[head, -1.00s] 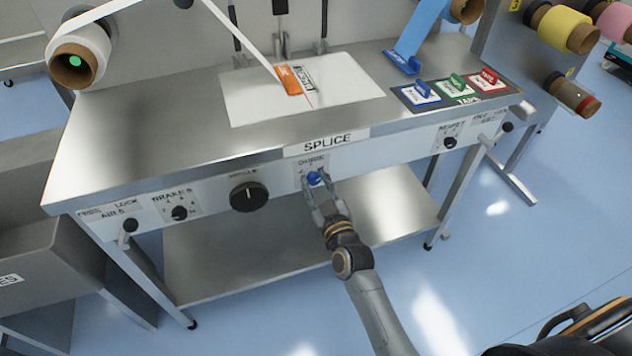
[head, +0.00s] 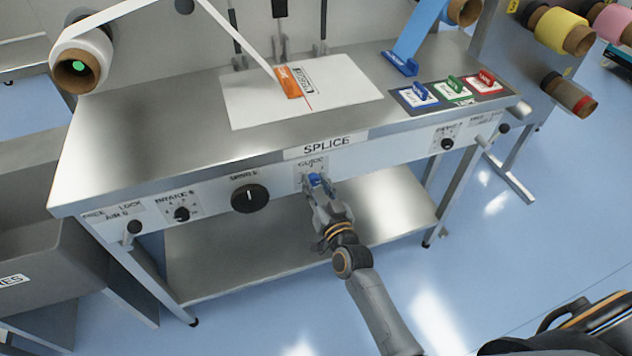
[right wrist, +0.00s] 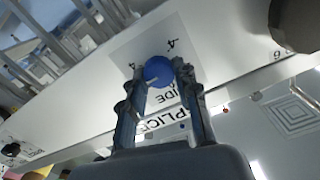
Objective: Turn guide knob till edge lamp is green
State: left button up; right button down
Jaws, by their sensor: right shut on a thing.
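The guide knob (head: 314,179) is a small blue knob on the front panel of the steel splice table, under the SPLICE label. In the right wrist view the blue knob (right wrist: 158,70) shows a pale pointer line and sits between the fingertips. My right gripper (head: 316,185) is shut on it, with one finger on each side; the same gripper (right wrist: 155,78) fills the middle of the wrist view. Part of the knob's scale is covered by the fingers. I cannot make out an edge lamp with certainty. My left gripper is not in view.
A large black knob (head: 250,198) is left of the guide knob, and a brakes knob (head: 181,214) lies farther left. Another small black knob (head: 447,144) is at the right. A lower shelf (head: 230,255) runs beneath the panel. Floor in front is clear.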

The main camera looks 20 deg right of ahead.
dwell(0.3)
jog(key=c, duration=1)
grip_release()
jog(key=s, duration=1.2)
jog(key=shift+d, duration=0.25)
